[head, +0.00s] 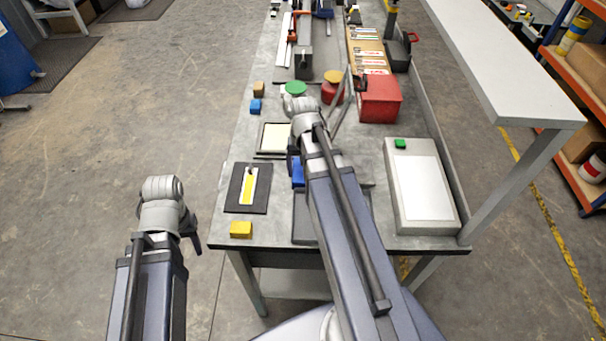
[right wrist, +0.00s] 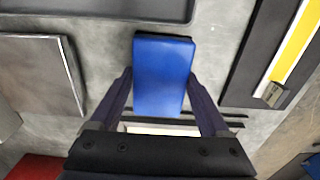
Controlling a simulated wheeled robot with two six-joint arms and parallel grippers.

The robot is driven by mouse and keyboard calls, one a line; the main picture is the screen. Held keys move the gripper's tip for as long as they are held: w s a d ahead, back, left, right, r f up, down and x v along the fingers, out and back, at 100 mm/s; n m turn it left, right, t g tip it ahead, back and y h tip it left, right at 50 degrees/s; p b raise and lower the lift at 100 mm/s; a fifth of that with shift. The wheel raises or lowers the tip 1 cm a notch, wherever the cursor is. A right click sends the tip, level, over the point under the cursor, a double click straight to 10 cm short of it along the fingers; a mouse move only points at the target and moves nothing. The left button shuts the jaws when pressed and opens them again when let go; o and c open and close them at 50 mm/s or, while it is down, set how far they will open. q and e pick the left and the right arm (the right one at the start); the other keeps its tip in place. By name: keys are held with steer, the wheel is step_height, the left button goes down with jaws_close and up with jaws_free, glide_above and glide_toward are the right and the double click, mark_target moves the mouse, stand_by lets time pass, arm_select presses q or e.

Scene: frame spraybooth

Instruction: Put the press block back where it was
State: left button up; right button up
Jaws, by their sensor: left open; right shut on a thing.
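A blue block, which looks like the press block, is between the fingers of my right gripper (right wrist: 163,100) in the right wrist view (right wrist: 163,72). The gripper is shut on it. In the head view a part of the blue block (head: 298,173) shows beside my right arm, which hides most of the right gripper. I cannot tell how high the block is above the bench. My left gripper (head: 190,233) is open and empty, off the bench's left edge above the floor, and partly hidden by its own wrist.
On the bench are a dark plate (head: 232,201) with a yellow strip (head: 248,188), a pale framed panel (head: 274,137), a dark tray (head: 304,231), a yellow block (head: 241,229), a red box (head: 379,100) and a grey case (head: 443,217). A raised shelf (head: 505,85) runs along the right.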

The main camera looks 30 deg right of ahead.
steer(key=shift+f, duration=0.15)
steer(key=o, duration=1)
steer(key=shift+o, duration=0.2)
steer(key=shift+r, duration=0.2)
step_height(320, 180, up, 12)
steer(key=p, duration=1.2)
